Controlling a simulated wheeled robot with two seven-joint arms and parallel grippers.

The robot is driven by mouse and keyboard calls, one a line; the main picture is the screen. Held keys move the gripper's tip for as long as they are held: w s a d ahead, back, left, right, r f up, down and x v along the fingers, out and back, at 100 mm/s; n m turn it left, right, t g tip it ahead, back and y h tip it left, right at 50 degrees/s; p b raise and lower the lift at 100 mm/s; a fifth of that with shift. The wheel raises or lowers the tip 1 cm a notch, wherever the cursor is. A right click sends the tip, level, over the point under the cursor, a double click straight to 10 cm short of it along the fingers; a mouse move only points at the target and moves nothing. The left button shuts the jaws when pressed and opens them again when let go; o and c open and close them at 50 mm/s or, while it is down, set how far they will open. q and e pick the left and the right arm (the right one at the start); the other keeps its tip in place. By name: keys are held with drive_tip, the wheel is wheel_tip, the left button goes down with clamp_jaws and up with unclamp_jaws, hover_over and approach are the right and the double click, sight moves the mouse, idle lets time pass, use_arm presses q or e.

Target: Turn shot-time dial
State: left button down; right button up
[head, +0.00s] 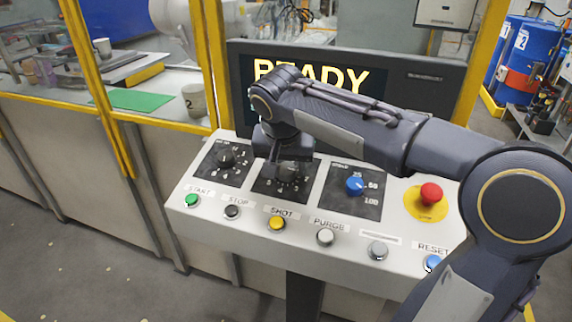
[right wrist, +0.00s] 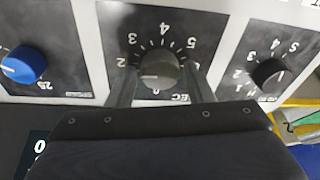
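The middle dial is a round grey knob (right wrist: 158,70) on a black plate with a number scale and a label ending in "EC". In the head view its plate (head: 262,186) is largely covered by my right gripper (head: 286,176), which points down over it. The dial's pointer is hard to read. My left gripper is not in view.
A black dial (head: 226,158) sits left of the middle one, a blue dial (head: 355,186) right. A red emergency button (head: 430,193) is at the panel's right. Several push buttons, including a yellow one (head: 277,223), line the front. A screen reading READY (head: 262,72) stands behind.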

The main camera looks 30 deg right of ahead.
drive_tip(key=c, duration=0.7)
drive_tip(key=shift+o, duration=0.2)
drive_tip(key=shift+r+n, duration=0.1)
drive_tip(key=shift+n, duration=0.2)
drive_tip(key=n+p, duration=0.2)
drive_tip(key=shift+r+n+y, duration=0.1)
drive_tip(key=shift+n+y, duration=0.2)
drive_tip(key=shift+n, duration=0.1)
drive_tip(key=n+p, duration=0.2)
drive_tip(key=n, duration=0.1)
drive_tip(key=shift+d+n+y, duration=0.1)
drive_tip(key=shift+n+y, duration=0.2)
drive_tip(key=shift+n, duration=0.1)
drive_tip(key=n+p, duration=0.2)
drive_tip(key=n, duration=0.1)
drive_tip(key=shift+w+n+g+y+p, duration=0.1)
drive_tip(key=shift+n+g+y+p, duration=0.2)
drive_tip(key=shift+n+p, duration=0.8)
drive_tip(key=shift+n+b, duration=0.3)
drive_tip(key=shift+n, duration=0.3)
